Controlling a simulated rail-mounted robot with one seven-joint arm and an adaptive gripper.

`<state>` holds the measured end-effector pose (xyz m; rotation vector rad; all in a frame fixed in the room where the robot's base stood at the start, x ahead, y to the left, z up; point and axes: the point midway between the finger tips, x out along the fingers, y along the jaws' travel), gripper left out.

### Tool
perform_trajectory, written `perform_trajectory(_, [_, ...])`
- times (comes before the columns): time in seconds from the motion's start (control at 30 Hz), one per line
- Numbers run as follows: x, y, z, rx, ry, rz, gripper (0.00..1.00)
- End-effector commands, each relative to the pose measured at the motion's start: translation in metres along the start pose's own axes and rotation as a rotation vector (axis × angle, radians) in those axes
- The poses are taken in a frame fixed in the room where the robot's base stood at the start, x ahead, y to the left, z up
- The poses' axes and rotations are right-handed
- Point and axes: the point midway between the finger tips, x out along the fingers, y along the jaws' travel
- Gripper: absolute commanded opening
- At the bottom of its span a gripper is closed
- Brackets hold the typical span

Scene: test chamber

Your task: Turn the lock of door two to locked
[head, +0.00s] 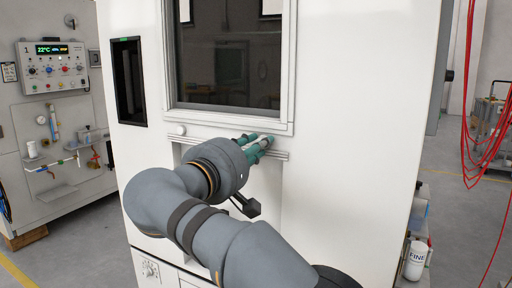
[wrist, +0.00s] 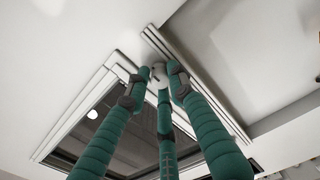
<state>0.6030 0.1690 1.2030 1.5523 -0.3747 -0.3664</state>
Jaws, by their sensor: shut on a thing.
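My gripper (head: 262,143) is at the lower right corner of the windowed door (head: 287,70), at the rail under the window frame. In the wrist view its three green fingers (wrist: 159,78) are closed around a small light grey knob (wrist: 158,70), which looks like the lock. The fingertips hide most of this knob, and its turn position cannot be told. In the head view the gripper and arm hide the knob. No number for the door is readable.
A second round white knob (head: 181,129) sits at the left end of the rail. A dark recess (head: 128,82) is at the left of the white front. A control panel (head: 54,67) stands far left. Red cables (head: 485,125) hang at the right. A white bottle (head: 415,259) stands lower right.

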Motion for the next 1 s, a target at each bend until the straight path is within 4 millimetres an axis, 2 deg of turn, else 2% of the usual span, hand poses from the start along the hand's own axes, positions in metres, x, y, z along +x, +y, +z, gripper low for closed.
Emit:
perform_trajectory(0.33, [0.001,-0.002,0.002,0.002,-0.007,-0.005,0.41])
perform_trajectory(0.67, [-0.002,-0.001,0.001,0.000,-0.002,-0.003,0.41])
perform_trajectory(0.77, [-0.012,-0.001,-0.001,-0.001,0.000,-0.002,0.41])
perform_trajectory(1.0, [-0.060,-0.001,0.000,0.001,0.002,-0.003,0.41])
